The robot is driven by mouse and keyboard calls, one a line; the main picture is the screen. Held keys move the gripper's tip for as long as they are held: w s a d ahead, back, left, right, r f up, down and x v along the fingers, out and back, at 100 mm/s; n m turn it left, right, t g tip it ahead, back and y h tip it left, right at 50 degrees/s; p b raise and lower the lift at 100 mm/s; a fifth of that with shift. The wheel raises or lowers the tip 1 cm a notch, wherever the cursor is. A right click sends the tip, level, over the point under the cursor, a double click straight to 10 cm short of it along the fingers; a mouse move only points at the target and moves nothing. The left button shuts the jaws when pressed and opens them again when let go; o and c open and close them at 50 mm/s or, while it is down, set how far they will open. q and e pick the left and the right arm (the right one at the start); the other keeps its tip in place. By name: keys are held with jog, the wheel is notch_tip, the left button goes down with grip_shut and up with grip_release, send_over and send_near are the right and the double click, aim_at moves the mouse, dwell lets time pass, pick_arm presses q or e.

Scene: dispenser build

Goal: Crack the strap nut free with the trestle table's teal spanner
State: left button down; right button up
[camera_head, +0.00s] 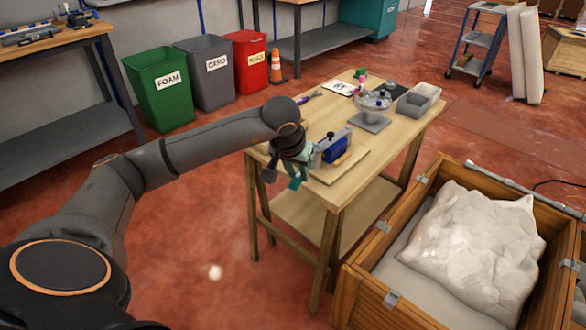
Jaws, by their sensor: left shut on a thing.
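My left gripper (284,176) is at the near left corner of the trestle table (408,128). It is shut on a teal piece (296,182), which looks like the teal spanner. Part of the spanner is hidden behind the gripper, and its jaw end cannot be made out. A blue block-like fixture (334,149) sits on a pale board (352,160) just right of the gripper. I cannot make out the strap nut. An open wooden crate (378,300) with a white wrapped lump (475,245) stands at the right, and a grey metal bar (515,188) runs along its far edge. My right gripper is out of view.
The table also holds a glass bowl on a stand (372,108), a grey bin (413,103) and small items. Green (160,85), grey (207,72) and red (250,60) bins and an orange cone (276,66) stand behind. Red floor is clear left of the table.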

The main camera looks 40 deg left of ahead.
pick_arm(q)
jog(key=shift+w+d+n, duration=0.1)
jog(key=shift+d+n, duration=0.2)
jog(key=shift+d, duration=0.05)
jog(key=shift+w+d+n+y+p, duration=0.25)
jog(key=shift+w+d+n, duration=0.05)
jog(key=shift+d+n, duration=0.3)
jog(key=shift+w+d+n+y+p, duration=0.2)
jog(key=shift+w+d+n+y, duration=0.05)
jog(key=shift+d+n, duration=0.3)
jog(key=shift+d, duration=0.15)
jog(key=shift+w+d+n+g+y, duration=0.45)
jog(key=shift+w+d+n, duration=0.35)
jog(key=shift+d+n, duration=0.25)
